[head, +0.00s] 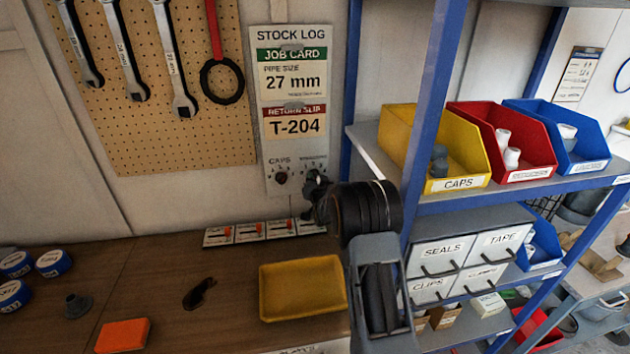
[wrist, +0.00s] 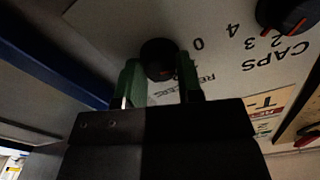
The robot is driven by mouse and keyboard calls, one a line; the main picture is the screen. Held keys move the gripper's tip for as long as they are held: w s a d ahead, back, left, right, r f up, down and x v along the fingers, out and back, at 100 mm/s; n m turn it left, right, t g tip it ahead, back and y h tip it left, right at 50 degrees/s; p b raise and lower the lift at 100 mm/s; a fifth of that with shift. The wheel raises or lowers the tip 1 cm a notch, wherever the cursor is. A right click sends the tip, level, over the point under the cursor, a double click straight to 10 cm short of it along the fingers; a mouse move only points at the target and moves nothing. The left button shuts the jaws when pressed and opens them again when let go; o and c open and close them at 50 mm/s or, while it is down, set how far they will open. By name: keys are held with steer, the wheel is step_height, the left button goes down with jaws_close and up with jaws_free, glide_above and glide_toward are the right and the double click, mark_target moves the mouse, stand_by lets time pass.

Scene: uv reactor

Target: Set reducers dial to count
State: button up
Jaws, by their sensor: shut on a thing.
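The reducers dial (wrist: 160,58) is a dark round knob on the pale panel, with its label partly covered. My gripper (wrist: 160,82) is shut on it, with one green finger on each side. In the head view my gripper (head: 314,190) reaches the lower right of the stock log board (head: 291,100) and hides the knob. The dial's setting cannot be read. The caps dial (wrist: 287,12) stands apart, with numbers around it; it also shows in the head view (head: 281,178). The red bin (head: 507,142) on the shelf holds a few white fittings; its label is hard to read.
A yellow caps bin (head: 436,150) and a blue bin (head: 556,138) flank the red one. A blue shelf post (head: 432,120) stands close right of my arm. Orange-marked switches (head: 250,232) and a yellow tray (head: 302,288) lie below on the wooden bench.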

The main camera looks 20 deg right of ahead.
steer(key=shift+f+m+b, duration=0.2)
steer(key=shift+m+b, duration=0.2)
steer(key=shift+b, duration=0.45)
steer(key=m+b, duration=0.6)
steer(key=m, duration=0.1)
steer(key=m+b, duration=0.6)
steer(key=m, duration=0.2)
steer(key=m+b, duration=0.6)
steer(key=m, duration=0.1)
steer(key=shift+r+m, duration=0.25)
steer(key=shift+m, duration=0.45)
steer(key=o, duration=0.9)
